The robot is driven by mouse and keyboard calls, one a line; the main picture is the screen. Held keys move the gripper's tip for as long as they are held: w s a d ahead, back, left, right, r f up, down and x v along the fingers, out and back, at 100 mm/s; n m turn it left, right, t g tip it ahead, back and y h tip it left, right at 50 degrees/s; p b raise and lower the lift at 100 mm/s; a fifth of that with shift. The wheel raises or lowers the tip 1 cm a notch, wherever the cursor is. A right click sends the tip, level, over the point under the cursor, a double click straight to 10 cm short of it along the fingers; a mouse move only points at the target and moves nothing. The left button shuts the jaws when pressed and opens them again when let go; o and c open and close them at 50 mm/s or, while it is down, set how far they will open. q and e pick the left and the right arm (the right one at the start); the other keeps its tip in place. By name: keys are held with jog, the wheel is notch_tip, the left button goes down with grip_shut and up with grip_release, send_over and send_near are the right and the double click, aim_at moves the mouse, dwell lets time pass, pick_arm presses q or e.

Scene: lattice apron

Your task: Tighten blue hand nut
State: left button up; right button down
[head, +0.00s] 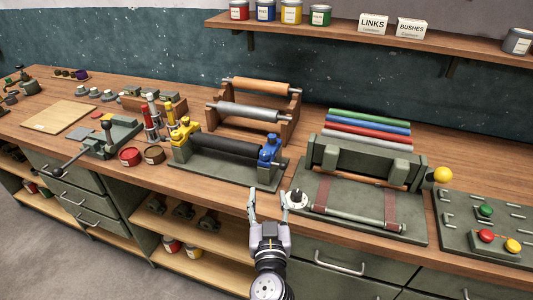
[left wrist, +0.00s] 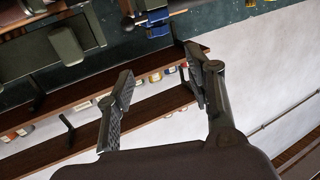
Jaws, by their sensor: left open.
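The blue hand nut (head: 270,147) sits on top of the right end support of a roller stand (head: 228,168) with a black roller. A blue part (left wrist: 163,17) also shows small at the top of the left wrist view, but its details are unclear. My left gripper (head: 268,194) is open and empty in front of the bench edge, below and apart from the blue hand nut. Its two spread fingers (left wrist: 156,80) show in the left wrist view with nothing between them. My right gripper is not in view.
A yellow part (head: 182,131) tops the stand's left end. A green fixture with a white-and-black knob (head: 296,199) lies just right of my left gripper. A rack of rollers (head: 243,111) stands behind. Drawers and open shelves (head: 200,240) are below the bench.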

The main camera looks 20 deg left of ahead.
pick_arm(q)
jog(key=p, duration=0.3)
send_near(265, 156)
jog(key=w, duration=0.2)
jog(key=x, duration=0.8)
jog(key=shift+w+a+f+p, duration=0.1)
jog(key=shift+w+a+p, duration=0.05)
jog(key=shift+a+p, duration=0.2)
jog(key=shift+c, duration=0.5)
